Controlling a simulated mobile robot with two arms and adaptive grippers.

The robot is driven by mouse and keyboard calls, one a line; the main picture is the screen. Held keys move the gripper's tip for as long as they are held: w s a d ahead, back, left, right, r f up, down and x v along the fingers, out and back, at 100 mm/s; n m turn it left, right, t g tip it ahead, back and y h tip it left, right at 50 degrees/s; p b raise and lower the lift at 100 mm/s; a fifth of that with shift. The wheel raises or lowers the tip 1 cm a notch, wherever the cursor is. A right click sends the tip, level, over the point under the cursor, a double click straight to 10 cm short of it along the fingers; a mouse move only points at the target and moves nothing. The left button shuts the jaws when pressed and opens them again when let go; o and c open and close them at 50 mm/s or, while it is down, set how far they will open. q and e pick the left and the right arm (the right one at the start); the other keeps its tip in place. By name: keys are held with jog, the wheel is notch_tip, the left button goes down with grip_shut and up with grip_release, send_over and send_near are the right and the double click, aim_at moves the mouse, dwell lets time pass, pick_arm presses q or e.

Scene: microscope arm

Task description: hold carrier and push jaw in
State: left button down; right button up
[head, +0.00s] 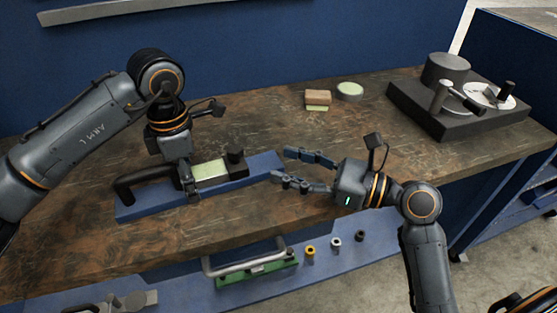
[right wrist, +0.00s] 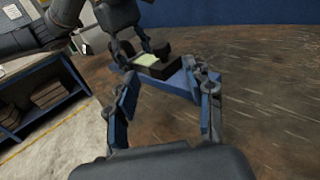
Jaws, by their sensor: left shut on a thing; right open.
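The carrier (head: 211,170), a dark body with a pale green top, lies on a long blue base plate (head: 262,163) on the bench. A black curved handle (head: 128,184) is at its left end. A black block with a knob, seemingly the jaw (head: 237,165), is at its right end. My left gripper (head: 191,188) is shut on the carrier near its left part, and its fingers hide some of it. My right gripper (head: 281,164) is open and empty, to the right of the jaw and apart from it. In the right wrist view the carrier (right wrist: 158,66) shows beyond the open fingers.
A brown and green block (head: 317,99) and a round green-topped disc (head: 349,90) lie behind. A dark machine (head: 455,95) stands at back right. A lower blue shelf in front holds a green-based handled tool (head: 256,272) and several small cylinders (head: 310,251).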

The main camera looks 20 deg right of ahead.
pick_arm(q)
jog(key=shift+r, duration=0.1)
jog(key=shift+c, duration=1.9)
grip_release()
pick_arm(e)
jog(key=shift+s, duration=0.1)
